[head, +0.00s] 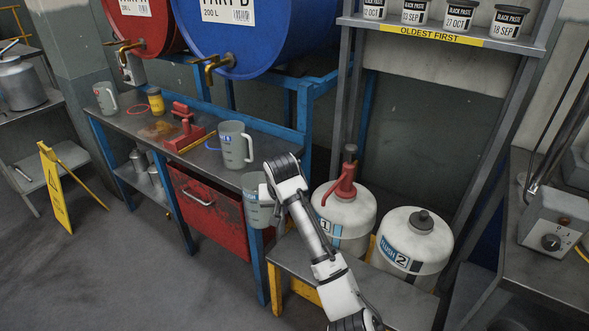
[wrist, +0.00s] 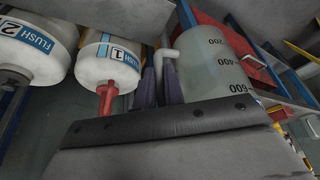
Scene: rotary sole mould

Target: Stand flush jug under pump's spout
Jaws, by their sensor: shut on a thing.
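A grey translucent jug (head: 258,203) hangs in the air in front of the bench's right end, roughly upright. My gripper (wrist: 162,84) is shut on its handle; in the head view my wrist hides most of the fingers. The jug's measuring marks show upside down in the wrist view (wrist: 212,65). The red pump (head: 345,181) stands on the white container FLUSH 1 (head: 345,213), its spout pointing left and down. The jug is left of the spout, apart from it. The pump also shows in the wrist view (wrist: 107,96).
FLUSH 2 (head: 412,245) stands right of FLUSH 1 on a low stand (head: 345,290). The bench (head: 205,160) holds another grey jug (head: 235,144), a red tool (head: 187,130), a yellow jar (head: 156,101) and a further jug (head: 106,98). A red drawer (head: 205,210) is below.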

